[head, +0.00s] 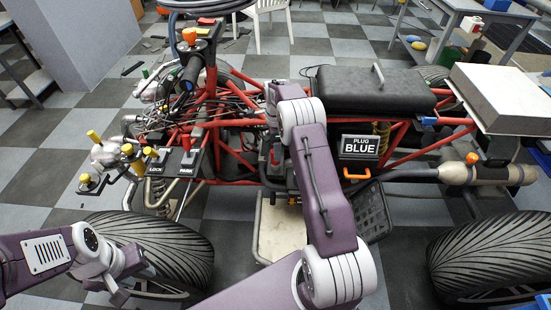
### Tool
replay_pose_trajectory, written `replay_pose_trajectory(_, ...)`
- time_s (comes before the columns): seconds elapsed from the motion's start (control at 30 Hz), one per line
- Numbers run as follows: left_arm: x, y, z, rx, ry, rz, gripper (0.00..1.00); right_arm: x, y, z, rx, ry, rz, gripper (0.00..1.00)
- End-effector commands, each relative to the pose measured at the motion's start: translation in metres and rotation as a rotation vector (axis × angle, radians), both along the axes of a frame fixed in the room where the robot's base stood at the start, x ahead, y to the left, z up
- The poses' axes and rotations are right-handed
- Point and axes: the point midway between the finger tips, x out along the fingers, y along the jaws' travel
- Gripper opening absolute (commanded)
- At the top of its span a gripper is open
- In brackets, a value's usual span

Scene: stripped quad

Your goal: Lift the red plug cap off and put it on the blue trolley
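A stripped quad with a red tube frame (225,160) fills the middle of the head view. I cannot pick out the red plug cap with certainty; small red parts show beside my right arm's wrist. My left gripper (119,292) is low at the left, above the front tyre and away from the frame; its fingers are too small to judge. My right arm reaches up over the frame's middle, and its fingertips are not clear. A blue-edged surface (541,158) at the right edge may be the trolley.
Levers with yellow knobs (95,136) and LOCK and PARK labels stand at the left. A black seat (375,90), a grey box (503,96) and an exhaust (480,174) fill the right. Large tyres (490,255) flank the near side. A grey pillar stands behind left.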

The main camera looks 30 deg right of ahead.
Motion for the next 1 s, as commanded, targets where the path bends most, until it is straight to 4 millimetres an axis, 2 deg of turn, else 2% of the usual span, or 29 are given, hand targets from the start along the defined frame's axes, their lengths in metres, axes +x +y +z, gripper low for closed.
replay_pose_trajectory(0.13,0.000,0.000,-0.004,0.000,0.000,0.000,0.36,0.000,0.000,-0.007,0.000,0.000,0.001,0.61)
replay_pose_trajectory(0.3,0.000,0.000,-0.020,0.000,0.000,0.000,0.36,0.000,0.001,-0.039,0.000,0.001,0.001,0.61)
replay_pose_trajectory(0.4,0.000,0.000,-0.022,0.000,0.000,0.000,0.36,0.000,0.001,-0.052,0.000,-0.001,0.002,0.61)
replay_pose_trajectory(0.6,0.000,0.000,-0.020,0.000,0.000,0.000,0.36,0.000,0.001,-0.051,-0.001,-0.002,0.002,0.61)
replay_pose_trajectory(0.8,0.000,0.000,-0.020,0.000,0.000,0.000,0.36,0.000,0.001,-0.051,-0.001,-0.002,0.002,0.05)
replay_pose_trajectory(0.83,0.000,0.000,-0.020,0.000,0.000,0.000,0.36,0.000,0.001,-0.051,-0.001,-0.002,0.002,0.00)
replay_pose_trajectory(1.0,0.000,0.000,-0.020,0.000,0.000,0.000,0.36,0.000,0.001,-0.051,-0.001,-0.002,0.002,0.00)
